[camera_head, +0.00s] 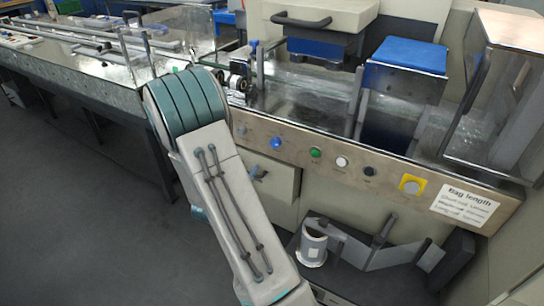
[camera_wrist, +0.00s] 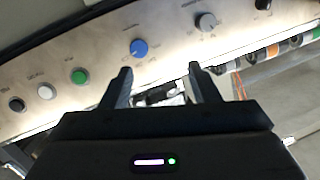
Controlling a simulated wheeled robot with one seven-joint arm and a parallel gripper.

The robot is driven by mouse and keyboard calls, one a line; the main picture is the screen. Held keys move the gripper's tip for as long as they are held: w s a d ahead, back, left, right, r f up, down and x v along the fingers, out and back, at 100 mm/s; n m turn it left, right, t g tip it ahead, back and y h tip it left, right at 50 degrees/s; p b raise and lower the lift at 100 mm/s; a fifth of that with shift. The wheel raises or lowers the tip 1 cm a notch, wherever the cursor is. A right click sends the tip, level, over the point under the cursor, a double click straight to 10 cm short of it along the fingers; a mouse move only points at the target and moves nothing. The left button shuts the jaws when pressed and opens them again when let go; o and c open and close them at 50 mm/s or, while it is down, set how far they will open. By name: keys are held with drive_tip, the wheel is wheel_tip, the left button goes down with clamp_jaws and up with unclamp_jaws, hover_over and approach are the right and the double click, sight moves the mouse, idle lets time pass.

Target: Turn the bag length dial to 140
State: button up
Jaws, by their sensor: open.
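The front panel carries a row of knobs and buttons. A blue dial (camera_head: 276,143) sits left of the panel's middle, with a grey dial (camera_head: 241,129) to its left. The wrist view shows the row reversed, with the blue dial (camera_wrist: 139,47) left of the grey dial (camera_wrist: 206,21); I cannot read their scales. A white "Bag length" sign (camera_head: 464,205) hangs at the panel's right end, its smaller lines unclear. My gripper (camera_wrist: 161,72) is open and empty; its fingertips appear just below the dials in the wrist view. My arm hides it in the head view.
Green (camera_head: 315,152), white (camera_head: 341,161) and black (camera_head: 369,171) buttons and a yellow-backed grey button (camera_head: 412,184) follow to the right. A white roll (camera_head: 313,243) stands lower down. Open floor (camera_head: 80,200) is at left.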

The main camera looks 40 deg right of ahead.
sight(274, 144)
drive_tip(key=w+d+h, duration=0.1)
drive_tip(key=d, duration=0.3)
drive_tip(key=w+d+f+h, duration=0.1)
drive_tip(key=d, duration=0.4)
drive_tip(key=w+d+g+b, duration=0.1)
drive_tip(key=w+d, duration=0.1)
drive_tip(key=d, duration=0.3)
drive_tip(key=shift+d+f+m+h, duration=0.15)
drive_tip(key=shift+f+m+h, duration=0.25)
drive_tip(key=c, duration=1)
